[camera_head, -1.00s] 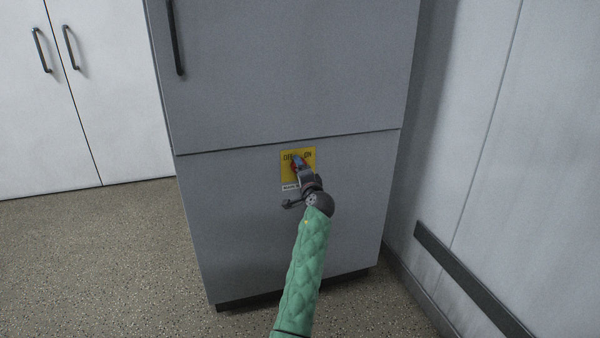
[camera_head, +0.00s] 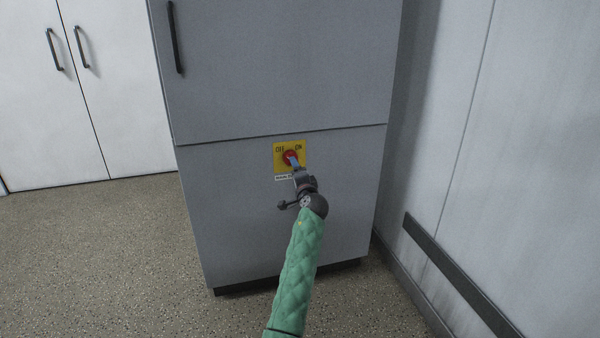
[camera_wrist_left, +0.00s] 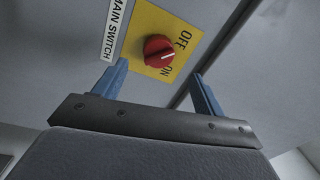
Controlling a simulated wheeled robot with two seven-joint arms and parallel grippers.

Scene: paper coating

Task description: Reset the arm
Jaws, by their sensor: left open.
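A red rotary knob (camera_head: 290,156) sits on a yellow plate (camera_head: 279,167) marked OFF and ON, on the front of a grey cabinet. The knob (camera_wrist_left: 158,50) and the plate (camera_wrist_left: 137,40) also show in the left wrist view, with a white "MAIN SWITCH" label (camera_wrist_left: 116,28) beside them. My left gripper (camera_head: 296,164), on the green-sleeved arm, is in front of the plate. In the wrist view its two blue fingers (camera_wrist_left: 159,70) are spread apart with nothing between them, clear of the knob. The knob's white mark points towards the OFF/ON lettering side. My right gripper is not in view.
The grey cabinet (camera_head: 250,220) stands straight ahead, with a dark handle on its upper door. A wall with a dark rail (camera_head: 455,270) is close on the right. White cupboards (camera_head: 110,100) stand at the back left. The speckled floor (camera_head: 100,260) at the left is clear.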

